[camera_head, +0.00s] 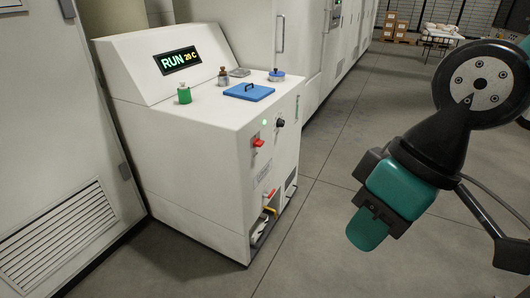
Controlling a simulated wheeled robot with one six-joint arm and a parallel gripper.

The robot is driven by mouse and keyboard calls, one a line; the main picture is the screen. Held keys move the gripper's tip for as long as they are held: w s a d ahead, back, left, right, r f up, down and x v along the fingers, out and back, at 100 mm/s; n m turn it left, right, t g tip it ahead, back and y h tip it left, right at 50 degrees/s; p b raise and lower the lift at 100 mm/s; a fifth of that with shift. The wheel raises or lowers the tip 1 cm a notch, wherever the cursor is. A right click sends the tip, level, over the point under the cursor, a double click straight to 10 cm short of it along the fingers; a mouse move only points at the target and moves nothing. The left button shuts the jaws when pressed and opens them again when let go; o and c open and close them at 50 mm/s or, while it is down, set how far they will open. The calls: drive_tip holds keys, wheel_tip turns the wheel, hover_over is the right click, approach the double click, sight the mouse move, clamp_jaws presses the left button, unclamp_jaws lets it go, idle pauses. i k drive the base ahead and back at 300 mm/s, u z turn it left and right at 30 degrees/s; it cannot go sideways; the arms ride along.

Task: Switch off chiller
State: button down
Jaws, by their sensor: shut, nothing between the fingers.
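The chiller (195,150) is a white cabinet left of centre.
On the chiller top are a green bottle (184,95), a small brown bottle (222,76), a blue lid with a handle (249,92) and a blue-capped jar (277,75). A louvred white panel (62,235) stands at left. The grey floor (335,170) between chiller and gripper is clear.

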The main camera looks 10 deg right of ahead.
sight(257, 142)
drive_tip(key=u, duration=0.4)
drive_tip(key=i, duration=1.3)
drive_tip(key=z, duration=0.9)
